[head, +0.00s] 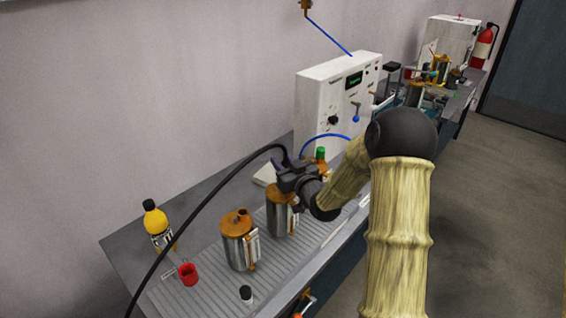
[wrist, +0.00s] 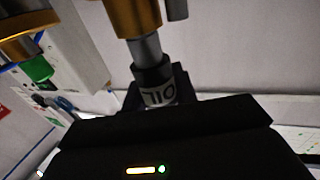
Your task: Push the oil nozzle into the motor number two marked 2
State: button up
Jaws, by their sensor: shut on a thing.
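The gripper is right at the top of the rear steel motor with a copper-coloured lid (head: 281,213). In the wrist view the nozzle's grey shaft (wrist: 147,50) meets a copper-coloured piece (wrist: 135,16); I cannot tell how deep it sits. A second, similar motor (head: 240,245) stands nearer, at the left. No number is readable on either motor.
A white control box (head: 333,105) stands behind. Further equipment (head: 430,85) crowds the far end.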

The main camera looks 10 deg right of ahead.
jog(key=o, duration=1.1)
jog(key=shift+f, duration=0.15)
jog(key=shift+s, duration=0.1)
jog(key=b+v, duration=0.6)
jog(key=v, duration=0.9)
jog(key=shift+d, duration=0.2)
jog(key=shift+b, duration=0.4)
jog(key=b+v, duration=0.2)
jog(key=b, duration=0.3)
jog(key=shift+a+b, duration=0.1)
jog(key=shift+b, duration=0.3)
